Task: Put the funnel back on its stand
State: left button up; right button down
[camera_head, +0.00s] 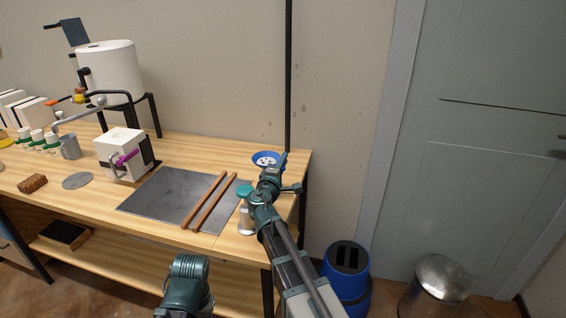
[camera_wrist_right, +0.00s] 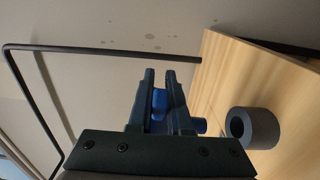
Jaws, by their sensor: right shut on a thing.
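The blue funnel (camera_head: 267,156) is at the back right corner of the worktop, with its wide mouth showing and pale spots inside it. My right gripper (camera_head: 271,174) is shut on it. In the right wrist view, blue parts of the funnel (camera_wrist_right: 158,104) show between and beside the fingers (camera_wrist_right: 160,80). A grey ring-like cylinder with a hole (camera_wrist_right: 250,127), perhaps the stand, is on the wood, apart from the funnel; my arm seems to hide it in the head view.
A jar with a teal lid (camera_head: 246,191) stands just left of my right arm. A grey slab (camera_head: 150,202) with two wooden strips (camera_head: 205,203) lies on the worktop (camera_head: 200,150). A thin black pole (camera_head: 288,80) rises behind. A blue bin (camera_head: 346,270) stands at right.

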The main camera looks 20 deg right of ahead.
jog(key=shift+f+b, duration=1.45)
jog(key=shift+f, duration=0.3)
jog(key=shift+f+b, duration=2.2)
dwell(0.5)
dwell(0.4)
jog(key=c, duration=0.8)
grip_release()
jog(key=shift+o, duration=0.2)
jog(key=shift+s, duration=0.1)
